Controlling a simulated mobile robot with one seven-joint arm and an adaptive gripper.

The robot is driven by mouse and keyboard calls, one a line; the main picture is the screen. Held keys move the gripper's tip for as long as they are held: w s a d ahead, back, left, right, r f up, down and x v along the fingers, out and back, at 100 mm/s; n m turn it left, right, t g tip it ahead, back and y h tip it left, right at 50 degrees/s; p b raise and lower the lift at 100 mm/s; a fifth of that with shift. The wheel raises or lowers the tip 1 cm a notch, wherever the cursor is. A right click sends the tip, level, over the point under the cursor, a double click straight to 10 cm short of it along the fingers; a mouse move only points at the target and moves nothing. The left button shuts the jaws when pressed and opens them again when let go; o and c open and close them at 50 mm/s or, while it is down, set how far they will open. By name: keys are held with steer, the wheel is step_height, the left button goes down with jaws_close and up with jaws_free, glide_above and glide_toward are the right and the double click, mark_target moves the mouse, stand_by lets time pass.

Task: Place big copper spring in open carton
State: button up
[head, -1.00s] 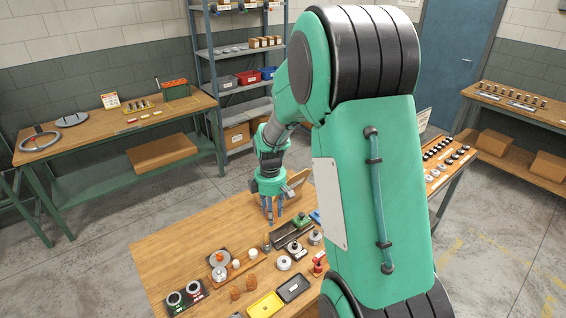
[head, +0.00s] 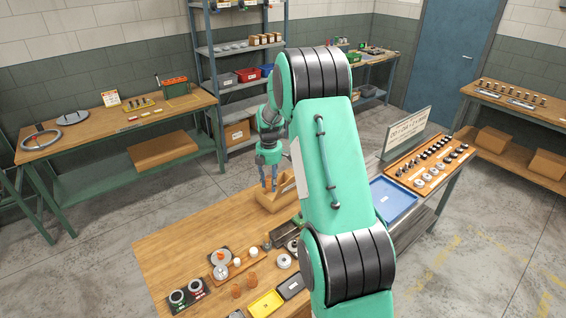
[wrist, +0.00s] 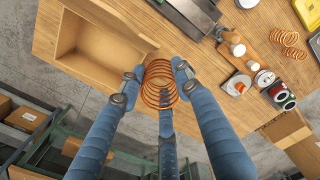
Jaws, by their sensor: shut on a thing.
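The big copper spring (wrist: 160,85) is a loose ring of orange coils between the blue fingers in the wrist view. My gripper (wrist: 158,82) is shut on it. In the head view my gripper (head: 269,188) hangs at the open carton, its fingertips overlapping the carton in the picture; the spring is hard to make out there. The open carton (head: 283,201) is a tan box at the far edge of the wooden table. In the wrist view the carton (wrist: 72,38) is open towards the camera, and the spring appears just beside its lower right corner. Its visible interior looks empty.
Two smaller copper springs (wrist: 283,38) lie on the table (head: 165,245). A yellow tray (head: 265,304), a wooden holder with white pegs (head: 222,272) and a dark metal device (wrist: 187,14) are also there. A blue tray (head: 393,200) lies to the right. The table's left part is clear.

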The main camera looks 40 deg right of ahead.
steer(key=w+d+f+n+p, duration=0.2)
steer(key=w+d+f+n, duration=0.25)
steer(key=w+d, duration=0.4)
steer(key=f, duration=0.4)
steer(key=shift+w+f, duration=0.2)
steer(key=shift+w, duration=0.2)
steer(key=shift+f, duration=3.1)
steer(key=shift+f, duration=1.9)
steer(key=shift+f, duration=0.15)
